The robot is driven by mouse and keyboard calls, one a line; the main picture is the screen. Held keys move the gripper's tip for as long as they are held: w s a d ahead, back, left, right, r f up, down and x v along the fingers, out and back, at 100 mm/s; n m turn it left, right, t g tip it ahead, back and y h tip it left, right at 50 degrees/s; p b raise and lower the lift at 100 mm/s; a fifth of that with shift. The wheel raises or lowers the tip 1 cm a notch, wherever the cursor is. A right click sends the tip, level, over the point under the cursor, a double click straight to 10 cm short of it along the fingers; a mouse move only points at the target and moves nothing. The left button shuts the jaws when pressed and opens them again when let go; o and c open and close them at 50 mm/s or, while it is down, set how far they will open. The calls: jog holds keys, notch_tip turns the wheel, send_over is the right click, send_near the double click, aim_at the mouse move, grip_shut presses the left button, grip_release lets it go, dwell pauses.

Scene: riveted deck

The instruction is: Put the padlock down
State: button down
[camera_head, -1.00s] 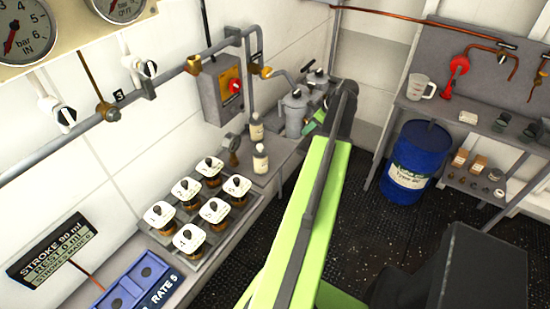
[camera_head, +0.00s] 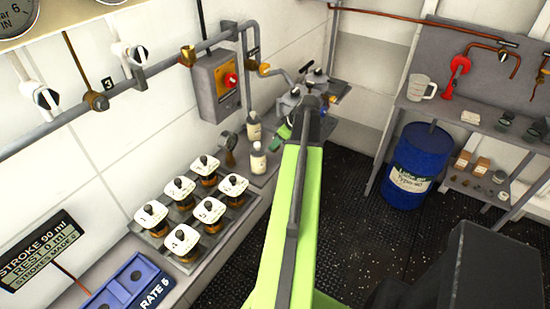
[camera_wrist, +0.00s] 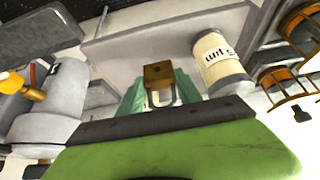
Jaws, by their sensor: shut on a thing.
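The padlock (camera_wrist: 158,72) has a small brass body and a pale shackle. In the wrist view it sits between the green fingers of my gripper (camera_wrist: 160,95), which is shut on it at the shackle end. The body points away from me over a grey surface; I cannot tell whether it touches. In the head view my gripper (camera_head: 284,131) shows only as a bit of green beyond my arm, near the bench's far part. The padlock cannot be made out there.
Two labelled bottles (camera_head: 258,160) stand left of my gripper; one bottle (camera_wrist: 217,62) is close right of the padlock in the wrist view. Several white-topped jars (camera_head: 185,240) stand in a tray on the bench (camera_head: 225,237). A blue drum (camera_head: 412,165) stands on the floor to the right.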

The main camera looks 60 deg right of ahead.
aim_at(278, 148)
jog(key=shift+w+f, duration=0.25)
jog(key=shift+w, duration=0.2)
notch_tip(278, 148, down, 4)
jog(key=b, duration=0.4)
jog(key=shift+f, duration=0.15)
jog(key=shift+r, duration=0.2)
jog(key=shift+f, duration=0.15)
jog(key=c, duration=0.8)
grip_release()
